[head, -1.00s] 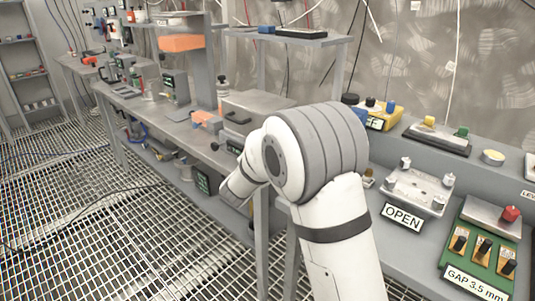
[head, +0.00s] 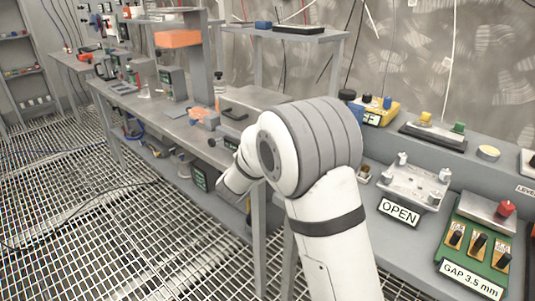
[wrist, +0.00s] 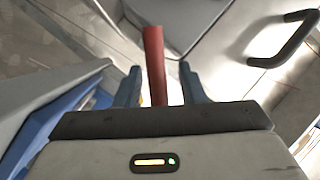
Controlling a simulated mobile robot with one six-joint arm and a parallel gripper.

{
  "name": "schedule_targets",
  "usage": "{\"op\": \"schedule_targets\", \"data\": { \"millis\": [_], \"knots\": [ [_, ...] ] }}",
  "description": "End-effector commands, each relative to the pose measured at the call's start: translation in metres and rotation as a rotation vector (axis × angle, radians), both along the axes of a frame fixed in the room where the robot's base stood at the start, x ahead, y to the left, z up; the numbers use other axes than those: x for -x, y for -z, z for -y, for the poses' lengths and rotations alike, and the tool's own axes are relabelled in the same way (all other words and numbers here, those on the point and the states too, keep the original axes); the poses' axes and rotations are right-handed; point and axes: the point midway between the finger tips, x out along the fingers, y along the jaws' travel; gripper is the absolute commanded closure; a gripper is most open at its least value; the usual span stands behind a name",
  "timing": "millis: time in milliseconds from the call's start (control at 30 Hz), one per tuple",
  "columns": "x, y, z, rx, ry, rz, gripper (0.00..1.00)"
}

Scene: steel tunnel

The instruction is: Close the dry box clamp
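In the wrist view a red bar (wrist: 154,65), which looks like the clamp's handle, stands between the two fingers of my gripper (wrist: 160,88). A gap shows on each side of it, so the fingers are open around it and not pressed on it. A grey panel with a dark handle (wrist: 285,40), which looks like the dry box lid, lies beyond at the upper right. In the head view the grey lid (head: 262,98) with its black handle shows behind my arm. My fingers and the clamp are hidden there.
An orange item (head: 204,117) lies left of the lid on the bench. An OPEN sign (head: 398,212) fronts a metal fixture (head: 413,185) on the right-hand bench, near a green board (head: 474,245). The grated floor (head: 110,225) at left is clear apart from cables.

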Motion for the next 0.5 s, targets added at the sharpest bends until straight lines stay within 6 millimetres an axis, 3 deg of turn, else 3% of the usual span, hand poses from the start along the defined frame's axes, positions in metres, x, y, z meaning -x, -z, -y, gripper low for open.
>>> {"op": "schedule_targets", "data": {
  "millis": [167,500],
  "knots": [
    [0.006,-0.001,-0.003,0.001,-0.001,-0.001,0.64],
    [0.055,-0.008,-0.024,0.001,-0.003,0.000,0.64]
  ]
}}
